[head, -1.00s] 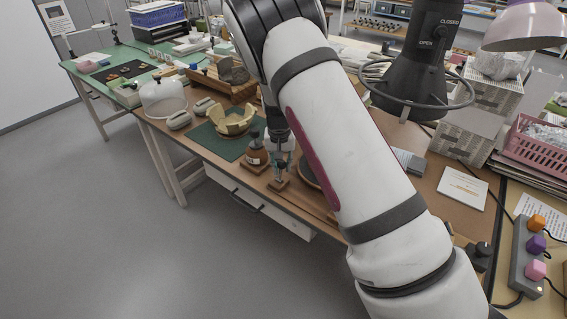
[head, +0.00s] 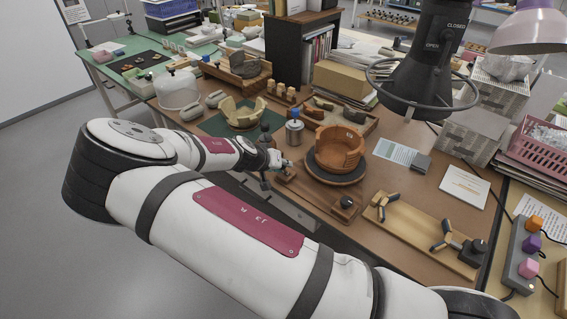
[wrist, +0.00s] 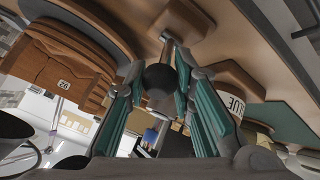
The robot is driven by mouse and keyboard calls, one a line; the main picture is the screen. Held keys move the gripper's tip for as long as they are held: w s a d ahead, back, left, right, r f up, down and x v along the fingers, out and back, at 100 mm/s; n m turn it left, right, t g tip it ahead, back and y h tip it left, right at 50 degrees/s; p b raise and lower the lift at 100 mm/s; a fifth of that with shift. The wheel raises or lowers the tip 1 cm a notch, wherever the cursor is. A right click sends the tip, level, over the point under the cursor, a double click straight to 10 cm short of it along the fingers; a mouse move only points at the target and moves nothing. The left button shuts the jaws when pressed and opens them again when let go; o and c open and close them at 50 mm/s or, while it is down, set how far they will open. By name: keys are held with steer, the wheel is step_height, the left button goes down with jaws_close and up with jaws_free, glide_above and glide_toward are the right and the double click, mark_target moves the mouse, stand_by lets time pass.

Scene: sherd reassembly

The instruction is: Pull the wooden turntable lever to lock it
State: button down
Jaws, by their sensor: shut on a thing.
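The turntable (head: 334,177) is a dark round disc bearing a rust-brown, partly built pot (head: 338,148). The pot shows at the left in the wrist view (wrist: 68,68). My gripper (head: 284,165) is low at the table's front edge, left of the turntable. In the wrist view my teal-padded fingers are closed about a dark ball knob (wrist: 160,77), which I take as the lever's end. A short metal rod runs from near it to a wooden part. In the head view the gripper hides this knob, and the lever's exact angle cannot be told.
A wooden strip with a black knob (head: 347,202) lies in front of the turntable. A metal canister (head: 294,132) stands behind my gripper. A pale pot (head: 240,113) sits on a green mat. A wooden board with dark-tipped pieces (head: 422,232) lies at right.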

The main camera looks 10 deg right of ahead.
steer(key=shift+a+f, duration=0.1)
stand_by(0.5)
steer(key=c, duration=1.3)
jaws_free()
steer(key=shift+c, duration=0.2)
steer(key=v, duration=1.2)
steer(key=shift+s+f, duration=0.2)
steer(key=shift+a, duration=0.15)
